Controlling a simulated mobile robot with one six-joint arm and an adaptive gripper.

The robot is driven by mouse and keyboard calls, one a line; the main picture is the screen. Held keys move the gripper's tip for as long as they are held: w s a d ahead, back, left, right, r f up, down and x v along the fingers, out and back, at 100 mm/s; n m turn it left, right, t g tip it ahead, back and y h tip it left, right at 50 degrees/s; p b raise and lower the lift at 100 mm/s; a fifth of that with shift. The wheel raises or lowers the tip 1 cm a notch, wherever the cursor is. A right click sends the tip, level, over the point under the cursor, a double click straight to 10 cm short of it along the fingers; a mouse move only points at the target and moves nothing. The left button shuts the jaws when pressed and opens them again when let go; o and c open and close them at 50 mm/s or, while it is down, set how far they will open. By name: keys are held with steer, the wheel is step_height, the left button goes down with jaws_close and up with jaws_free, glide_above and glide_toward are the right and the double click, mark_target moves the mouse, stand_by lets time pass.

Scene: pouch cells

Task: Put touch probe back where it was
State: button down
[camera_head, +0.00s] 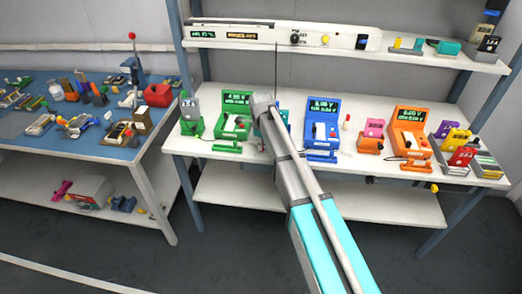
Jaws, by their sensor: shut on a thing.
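My arm reaches from the bottom of the view to the white bench (237,199). My gripper (262,122) is at its far end, low over the bench between the green meter (236,109) and the blue meter (322,116). It is shut, but my wrist and arm largely cover its fingers. The touch probe cannot be made out clearly; what is in the jaws is mostly hidden. A thin dark upright line (276,70) shows just above my wrist. I cannot tell what it belongs to.
An orange meter (408,125) and several small coloured blocks stand on the bench to the right. A grey-green device (190,116) stands at its left end. A shelf (400,52) with a long white instrument (270,34) hangs above. A cluttered blue table (100,150) is on the left.

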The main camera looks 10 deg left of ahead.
steer(key=shift+f+b, duration=0.3)
steer(key=shift+f, duration=0.35)
steer(key=shift+f, duration=0.1)
steer(key=c, duration=0.6)
jaws_free()
step_height(320, 180, up, 12)
steer(key=p, duration=1.2)
stand_by(0.6)
